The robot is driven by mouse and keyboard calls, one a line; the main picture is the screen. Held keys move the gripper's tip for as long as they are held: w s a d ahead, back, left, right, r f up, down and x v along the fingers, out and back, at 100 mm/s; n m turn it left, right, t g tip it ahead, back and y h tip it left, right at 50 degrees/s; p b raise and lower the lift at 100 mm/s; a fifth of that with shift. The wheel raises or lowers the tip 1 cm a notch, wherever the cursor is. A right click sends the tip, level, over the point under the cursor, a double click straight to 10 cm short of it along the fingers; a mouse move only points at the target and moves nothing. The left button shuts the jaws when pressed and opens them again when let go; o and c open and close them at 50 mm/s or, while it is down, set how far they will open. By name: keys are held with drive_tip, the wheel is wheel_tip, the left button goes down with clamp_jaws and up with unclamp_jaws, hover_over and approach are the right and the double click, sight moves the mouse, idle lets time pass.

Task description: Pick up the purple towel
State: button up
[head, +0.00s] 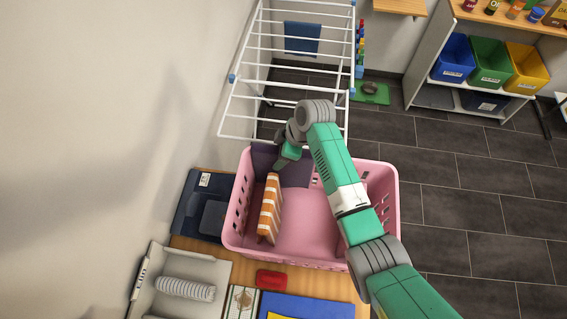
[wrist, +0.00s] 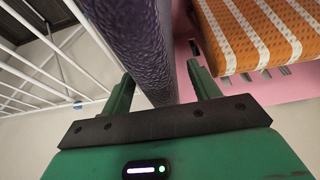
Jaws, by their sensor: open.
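The purple towel (head: 296,170) hangs or stands against the far wall of the pink basket (head: 318,218), dark purple and upright. In the wrist view the purple towel (wrist: 150,45) runs between the two fingers of my gripper (wrist: 160,92), which are apart. My gripper (head: 281,163) is at the basket's far left part, over the towel. Whether the fingers touch the towel cannot be told. An orange and white striped towel (head: 270,208) stands in the basket to the left and also shows at the upper right of the wrist view (wrist: 255,35).
A white drying rack (head: 290,62) with a blue cloth (head: 302,38) stands just beyond the basket. A grey bin (head: 175,275), a red item (head: 271,279) and a blue item (head: 305,306) lie in front. Shelves with coloured bins (head: 490,62) stand at the upper right.

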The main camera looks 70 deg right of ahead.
drive_tip(key=shift+f, duration=0.3)
clamp_jaws()
idle(0.4)
